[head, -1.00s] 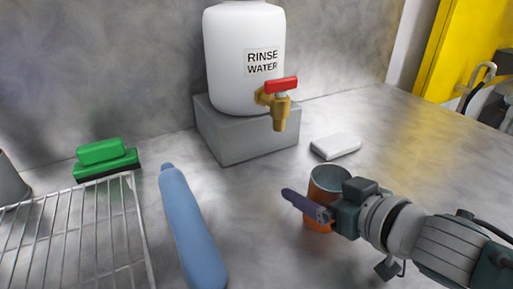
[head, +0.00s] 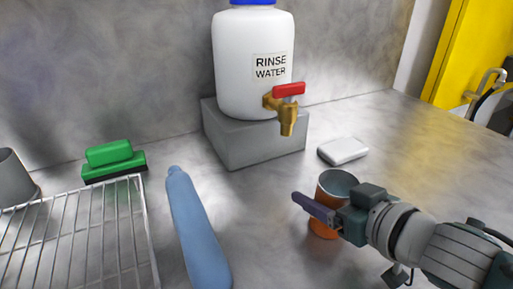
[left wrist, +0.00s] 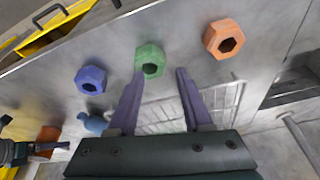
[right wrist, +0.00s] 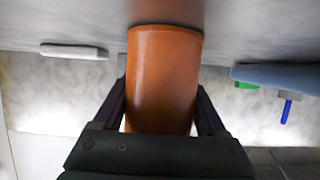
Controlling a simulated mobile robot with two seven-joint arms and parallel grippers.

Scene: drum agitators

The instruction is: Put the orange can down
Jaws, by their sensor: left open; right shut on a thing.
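The orange can (head: 323,228) is upright at the right of the counter in the head view, its grey open top showing. My right gripper (head: 322,212) is shut on it from the right side. In the right wrist view the can (right wrist: 164,75) stands between the two fingers of my right gripper (right wrist: 162,112). Whether its base touches the counter I cannot tell. My left gripper (left wrist: 158,85) is open and empty in the left wrist view; it is not in the head view. The can also shows small at the left of that view (left wrist: 48,134), beside my right gripper.
A white rinse water jug (head: 252,70) with a brass tap stands on a grey block (head: 252,145). A white bar (head: 343,150) lies behind the can. A blue bottle (head: 197,230), a wire rack (head: 150,240) and a green brush (head: 112,160) are left. The counter right of the can is clear.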

